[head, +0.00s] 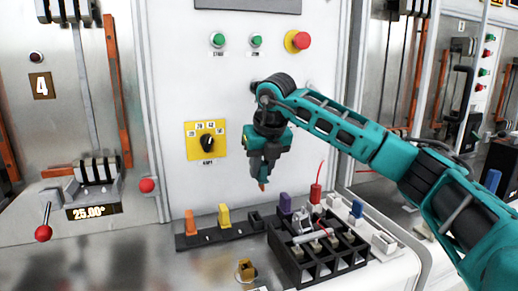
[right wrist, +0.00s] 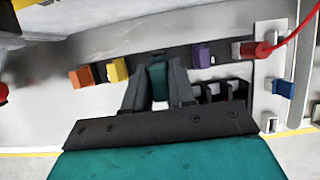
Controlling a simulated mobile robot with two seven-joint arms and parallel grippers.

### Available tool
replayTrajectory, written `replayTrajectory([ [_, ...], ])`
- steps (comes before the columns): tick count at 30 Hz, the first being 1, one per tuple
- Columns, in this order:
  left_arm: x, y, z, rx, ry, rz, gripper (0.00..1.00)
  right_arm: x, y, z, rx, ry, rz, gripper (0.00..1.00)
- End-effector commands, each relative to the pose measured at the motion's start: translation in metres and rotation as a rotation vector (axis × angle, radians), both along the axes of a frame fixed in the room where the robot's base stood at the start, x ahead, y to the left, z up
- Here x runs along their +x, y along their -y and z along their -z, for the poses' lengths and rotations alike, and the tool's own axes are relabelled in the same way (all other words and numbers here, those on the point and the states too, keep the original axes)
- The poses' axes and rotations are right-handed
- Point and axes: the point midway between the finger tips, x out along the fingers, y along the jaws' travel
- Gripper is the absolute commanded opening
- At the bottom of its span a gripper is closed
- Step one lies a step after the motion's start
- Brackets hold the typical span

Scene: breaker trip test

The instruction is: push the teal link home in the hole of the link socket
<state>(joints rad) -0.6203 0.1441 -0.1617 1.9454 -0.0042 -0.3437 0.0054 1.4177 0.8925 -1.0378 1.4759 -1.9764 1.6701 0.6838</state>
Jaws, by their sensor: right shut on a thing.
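My right gripper (head: 263,172) points down in front of the white panel, shut on the teal link. The link (right wrist: 158,78) shows between the two dark fingers in the right wrist view. In the head view the fingers hide most of it, and a small copper-coloured tip shows below them. The gripper hangs above a dark rail (head: 210,236), clear of it, over the stretch between the yellow and purple links. A small white socket (head: 384,242) stands at the right of the bench; I cannot tell for certain that it is the link socket. My left gripper is not in view.
The rail carries an orange link (head: 190,222) and a yellow link (head: 224,215). A purple link (head: 285,203) and a red plug (head: 315,193) with a red wire stand to the right. A black compartment tray (head: 305,277) lies in front. A brass padlock-like piece (head: 246,270) lies nearby.

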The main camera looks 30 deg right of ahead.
Motion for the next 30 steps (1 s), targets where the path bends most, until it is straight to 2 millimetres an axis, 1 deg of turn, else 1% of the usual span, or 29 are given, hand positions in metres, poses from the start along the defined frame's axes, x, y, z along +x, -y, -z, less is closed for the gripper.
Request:
replayTrajectory([
  [1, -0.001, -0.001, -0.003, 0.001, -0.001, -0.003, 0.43, 0.001, 0.002, 0.001, -0.001, 0.000, 0.008, 0.00],
  [7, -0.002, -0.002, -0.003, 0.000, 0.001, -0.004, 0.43, 0.002, 0.004, 0.006, -0.003, 0.001, 0.019, 0.00],
  [15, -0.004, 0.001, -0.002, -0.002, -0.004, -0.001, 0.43, 0.002, 0.004, 0.006, -0.004, 0.001, 0.018, 0.00],
  [20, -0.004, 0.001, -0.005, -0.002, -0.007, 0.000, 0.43, 0.001, 0.004, 0.006, -0.004, 0.000, 0.017, 0.00],
  [26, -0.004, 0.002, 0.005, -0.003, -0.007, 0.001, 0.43, 0.001, 0.004, 0.019, -0.005, 0.000, 0.017, 0.00],
  [30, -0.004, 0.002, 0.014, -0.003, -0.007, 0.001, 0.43, 0.001, 0.004, 0.032, -0.004, 0.000, 0.017, 0.00],
])
